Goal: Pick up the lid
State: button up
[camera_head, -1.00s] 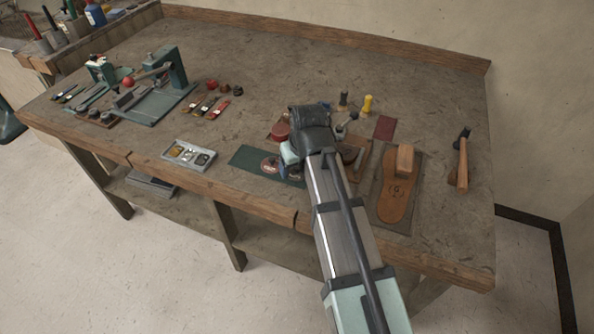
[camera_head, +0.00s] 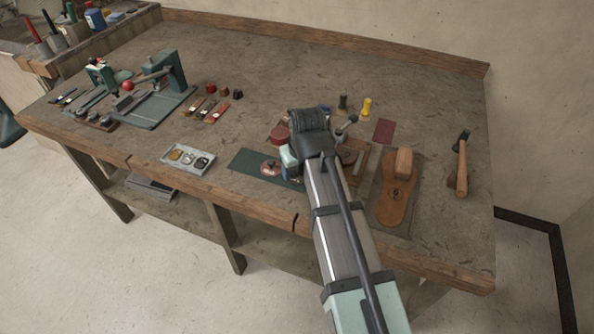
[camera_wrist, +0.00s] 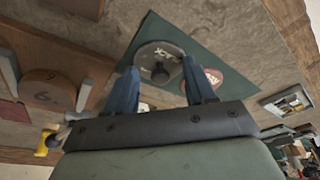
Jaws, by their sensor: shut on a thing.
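A round grey lid (camera_wrist: 158,56) with a dark centre knob and pale lettering shows in the wrist view, over the green mat (camera_wrist: 190,38). My gripper (camera_wrist: 160,68) has its two blue fingers on either side of the lid and is shut on it. I cannot tell whether the lid is clear of the mat. A round reddish-brown labelled piece (camera_wrist: 209,82) lies beside the right finger, and also shows in the head view (camera_head: 270,168). In the head view my arm hides the lid; the green mat (camera_head: 246,158) sticks out to the left.
A tray of small metal parts (camera_head: 188,158) lies left of the mat. A sole-shaped leather piece with a wooden block (camera_head: 397,200) and a hammer (camera_head: 461,165) lie to the right. Yellow (camera_head: 366,106) and dark pieces stand behind.

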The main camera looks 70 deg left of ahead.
aim_at(297, 171)
jog(key=shift+r, duration=0.4)
grip_shut()
notch_tip(297, 171, up, 8)
jog(key=shift+f, duration=0.1)
jog(key=w+a+r, duration=0.1)
jog(key=w+a, duration=1.1)
jog(key=a, duration=0.3)
jog(key=shift+w+r, duration=0.15)
jog(key=shift+w, duration=0.05)
